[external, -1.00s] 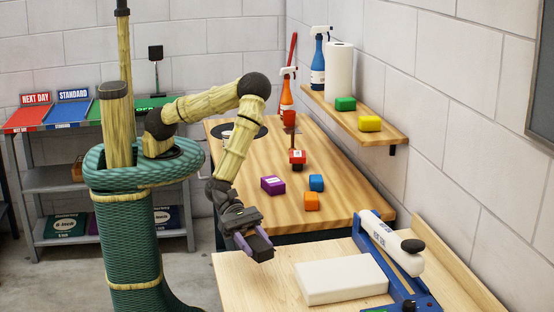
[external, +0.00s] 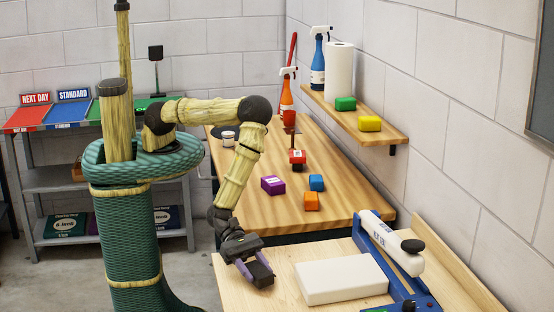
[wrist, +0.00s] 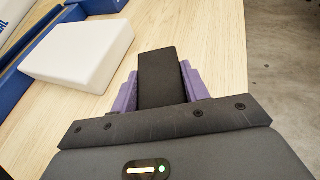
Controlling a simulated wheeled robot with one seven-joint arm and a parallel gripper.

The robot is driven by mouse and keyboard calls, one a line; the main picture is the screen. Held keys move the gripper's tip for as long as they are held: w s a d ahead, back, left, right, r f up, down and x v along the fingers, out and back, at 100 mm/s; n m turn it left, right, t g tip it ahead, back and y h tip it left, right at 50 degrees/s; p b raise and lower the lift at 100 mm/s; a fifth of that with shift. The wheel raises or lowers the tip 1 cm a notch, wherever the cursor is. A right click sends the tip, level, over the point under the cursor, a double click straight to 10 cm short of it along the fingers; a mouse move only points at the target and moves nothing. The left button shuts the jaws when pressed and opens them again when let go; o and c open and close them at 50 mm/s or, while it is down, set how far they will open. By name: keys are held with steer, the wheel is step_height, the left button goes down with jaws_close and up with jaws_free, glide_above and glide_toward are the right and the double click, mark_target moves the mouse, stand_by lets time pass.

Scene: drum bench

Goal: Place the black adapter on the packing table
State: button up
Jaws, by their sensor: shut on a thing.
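The black adapter (external: 261,275) is a dark block between the purple fingers of my gripper (external: 252,273). In the wrist view the adapter (wrist: 158,75) sticks out past the fingertips, and my gripper (wrist: 160,92) is shut on it. The packing table (external: 290,262) is the light wooden top in the foreground. The adapter is over the left part of this table in the external view. I cannot tell whether its lower end touches the surface.
A white block (external: 340,279) lies on the table right of my gripper, with a blue sealer (external: 385,250) beyond it. A wooden bench (external: 250,200) behind holds several coloured blocks. Bare tabletop surrounds the adapter, with the table's edge close by.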

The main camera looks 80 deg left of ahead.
steer(key=shift+f, duration=0.85)
steer(key=shift+f, duration=0.2)
steer(key=o, duration=1.1)
steer(key=shift+c, duration=0.2)
steer(key=shift+a+r, duration=0.1)
steer(key=shift+r, duration=0.15)
steer(key=shift+s+a, duration=0.15)
steer(key=shift+a, duration=0.1)
steer(key=b+v, duration=0.3)
steer(key=v, duration=0.8)
steer(key=shift+s+a+r+b, duration=0.1)
steer(key=shift+b, duration=0.2)
